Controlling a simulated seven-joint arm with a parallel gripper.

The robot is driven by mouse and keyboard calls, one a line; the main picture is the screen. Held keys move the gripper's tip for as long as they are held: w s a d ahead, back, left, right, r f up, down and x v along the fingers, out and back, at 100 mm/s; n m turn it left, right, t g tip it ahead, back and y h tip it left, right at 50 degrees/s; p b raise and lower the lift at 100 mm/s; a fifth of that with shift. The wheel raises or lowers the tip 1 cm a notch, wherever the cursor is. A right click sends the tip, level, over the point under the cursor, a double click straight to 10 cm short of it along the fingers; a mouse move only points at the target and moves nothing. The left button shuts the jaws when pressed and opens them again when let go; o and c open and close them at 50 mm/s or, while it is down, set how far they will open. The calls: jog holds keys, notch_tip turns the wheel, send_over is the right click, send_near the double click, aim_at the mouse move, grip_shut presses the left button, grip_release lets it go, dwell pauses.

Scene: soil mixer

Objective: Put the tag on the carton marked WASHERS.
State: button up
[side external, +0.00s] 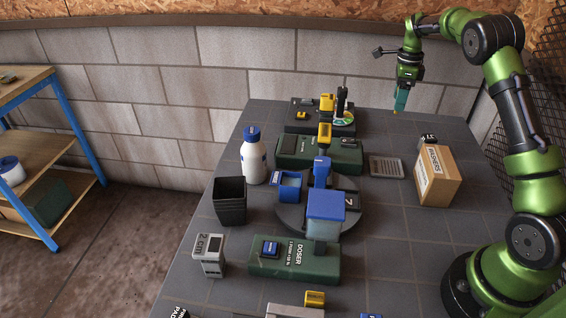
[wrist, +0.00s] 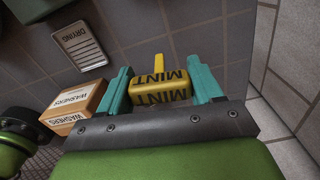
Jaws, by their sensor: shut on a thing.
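The brown carton marked WASHERS (side external: 437,177) stands on the right part of the bench; it also shows at the left of the wrist view (wrist: 76,104). My gripper (side external: 400,102) is high above the bench's far right side, behind and above the carton and apart from it. In the wrist view its teal fingers (wrist: 163,88) are shut on a yellow block marked MINT (wrist: 160,88), whose lettering appears upside down. A thin yellow stem sticks out from the block. In the side view the block is mostly hidden by the fingers.
Green machines (side external: 318,152), a turntable with blue containers (side external: 325,205), a white bottle (side external: 253,160) and a black bin (side external: 230,200) fill the middle and left.

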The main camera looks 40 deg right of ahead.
notch_tip(320, 180, up, 4)
jog(key=shift+w+r, duration=0.1)
jog(key=shift+r, duration=0.15)
jog(key=s+a+r, duration=0.7)
jog(key=s+r, duration=0.5)
jog(key=s, duration=0.1)
jog(key=s+a+f, duration=0.3)
jog(key=s+a, duration=0.1)
jog(key=s, duration=0.3)
jog(key=s+a+f+n, duration=0.1)
jog(key=s+a+f, duration=0.3)
jog(key=s, duration=0.3)
jog(key=s+a+f, duration=0.3)
jog(key=s+a, duration=0.1)
jog(key=s, duration=0.3)
send_near(442, 160)
jog(key=shift+s+a, duration=0.3)
jog(key=shift+w+d+f, duration=0.1)
jog(key=shift+w+f, duration=0.05)
jog(key=shift+f, duration=0.8)
jog(key=shift+w+d+f, duration=0.1)
jog(key=shift+w+f, duration=0.05)
jog(key=shift+f, duration=0.75)
jog(key=shift+f, duration=0.1)
